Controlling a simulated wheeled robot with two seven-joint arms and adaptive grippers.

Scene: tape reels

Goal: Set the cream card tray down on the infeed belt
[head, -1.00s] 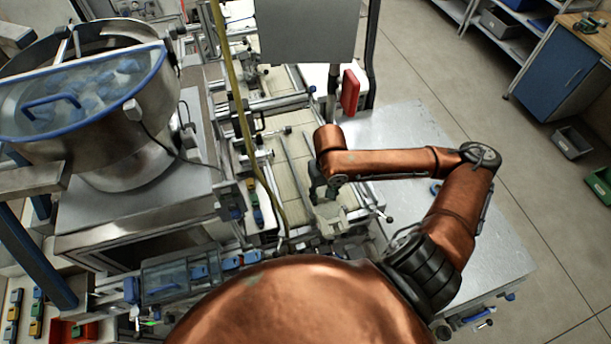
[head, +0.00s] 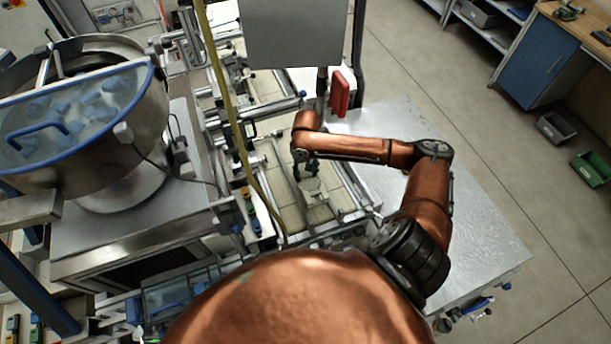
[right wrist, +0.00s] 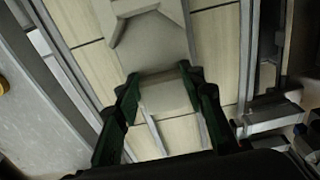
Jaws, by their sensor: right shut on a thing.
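The cream card tray (head: 315,192) is over the pale slatted infeed belt (head: 343,197) in the head view, in front of my right gripper (head: 307,172). In the right wrist view, my right gripper's dark green fingers (right wrist: 167,101) are shut on the near end of the tray (right wrist: 152,42). The tray's far end runs out of the top of that view. The belt (right wrist: 217,45) shows on both sides of the tray and below it. I cannot tell whether the tray touches the belt. My left gripper is not in view.
Metal rails (head: 281,172) run along the belt. A bare metal table (head: 455,225) lies to the right, and a large steel bowl feeder (head: 105,135) stands at the left. A grey panel (head: 293,35) and a red box (head: 341,92) stand beyond the arm.

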